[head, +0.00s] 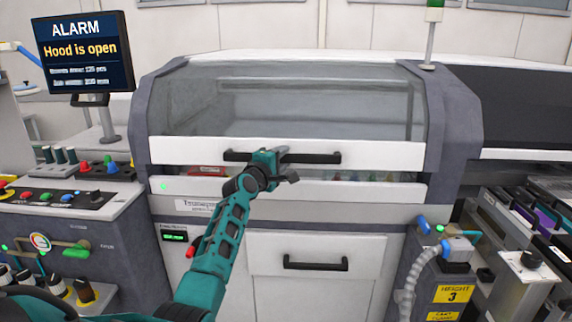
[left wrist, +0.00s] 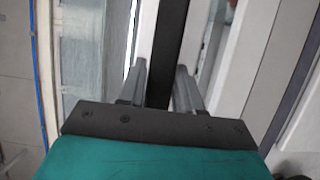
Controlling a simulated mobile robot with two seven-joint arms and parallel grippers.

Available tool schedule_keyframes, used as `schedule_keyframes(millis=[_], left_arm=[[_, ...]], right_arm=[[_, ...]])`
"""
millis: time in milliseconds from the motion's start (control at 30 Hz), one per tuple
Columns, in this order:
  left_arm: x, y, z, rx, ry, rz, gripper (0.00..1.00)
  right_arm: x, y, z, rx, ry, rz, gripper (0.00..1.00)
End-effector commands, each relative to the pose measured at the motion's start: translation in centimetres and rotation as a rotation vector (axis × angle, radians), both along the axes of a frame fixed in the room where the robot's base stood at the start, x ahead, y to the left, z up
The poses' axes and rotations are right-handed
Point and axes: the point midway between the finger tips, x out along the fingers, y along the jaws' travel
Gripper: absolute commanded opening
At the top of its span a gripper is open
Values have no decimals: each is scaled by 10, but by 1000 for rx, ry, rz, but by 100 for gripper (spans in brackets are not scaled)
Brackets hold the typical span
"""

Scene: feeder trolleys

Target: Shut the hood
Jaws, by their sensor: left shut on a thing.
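The hood (head: 290,105) is a transparent grey cover with a white lower edge and a black bar handle (head: 318,158). It is nearly down, with a narrow dark gap (head: 400,176) between its white edge and the white machine front below. My left gripper (head: 278,158) is shut on the hood handle, near its middle. In the left wrist view the black handle (left wrist: 172,45) runs between the two grey fingers (left wrist: 160,88). The monitor (head: 85,50) reads "ALARM, Hood is open". My right gripper is not in view.
A control panel (head: 65,200) with buttons and knobs stands at the left. A drawer (head: 315,262) with a black handle is below the hood. A grey post unit (head: 440,280) with a hose and feeder trolley parts (head: 520,225) stand at the right.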

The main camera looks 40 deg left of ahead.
Motion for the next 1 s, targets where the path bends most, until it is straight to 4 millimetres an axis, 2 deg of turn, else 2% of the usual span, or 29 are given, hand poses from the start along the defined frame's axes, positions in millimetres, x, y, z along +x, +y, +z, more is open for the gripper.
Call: schedule_keyframes(millis=[33,367,400,567,867,1000], left_arm=[[0,2,9,9,-16,3,0],[0,2,10,8,-17,4,0],[0,2,10,8,-17,4,38],[0,2,8,5,-13,3,53],[-1,1,5,2,-9,2,53],[-10,0,4,3,-7,1,53]], right_arm=[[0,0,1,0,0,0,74],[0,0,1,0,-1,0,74],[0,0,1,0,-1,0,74],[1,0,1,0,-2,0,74],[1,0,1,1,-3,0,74],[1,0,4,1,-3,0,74]])
